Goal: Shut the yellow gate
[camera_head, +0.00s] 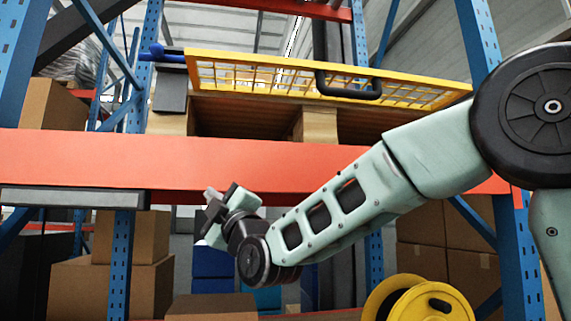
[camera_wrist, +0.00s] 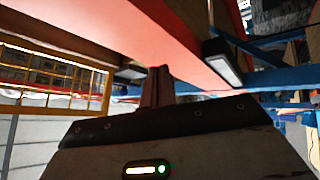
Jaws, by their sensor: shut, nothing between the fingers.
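The yellow gate (camera_head: 250,76) is a mesh panel above the orange shelf beam, seen from below and reaching out over a wooden pallet. It has a black handle (camera_head: 347,92) toward its right part. A dark hinge or latch block (camera_head: 171,84) with a blue knob (camera_head: 168,52) is at its left end. The gate also shows at the left of the wrist view (camera_wrist: 60,75). My gripper (camera_head: 212,205) is shut and empty, below the beam and left of the handle, apart from the gate. Its fingers (camera_wrist: 158,85) show upright in the wrist view.
The orange beam (camera_head: 250,165) runs across between blue rack posts (camera_head: 500,120), between my gripper and the gate. Cardboard boxes (camera_head: 110,285) stand at lower left and right. A yellow reel (camera_head: 420,300) is at the bottom right.

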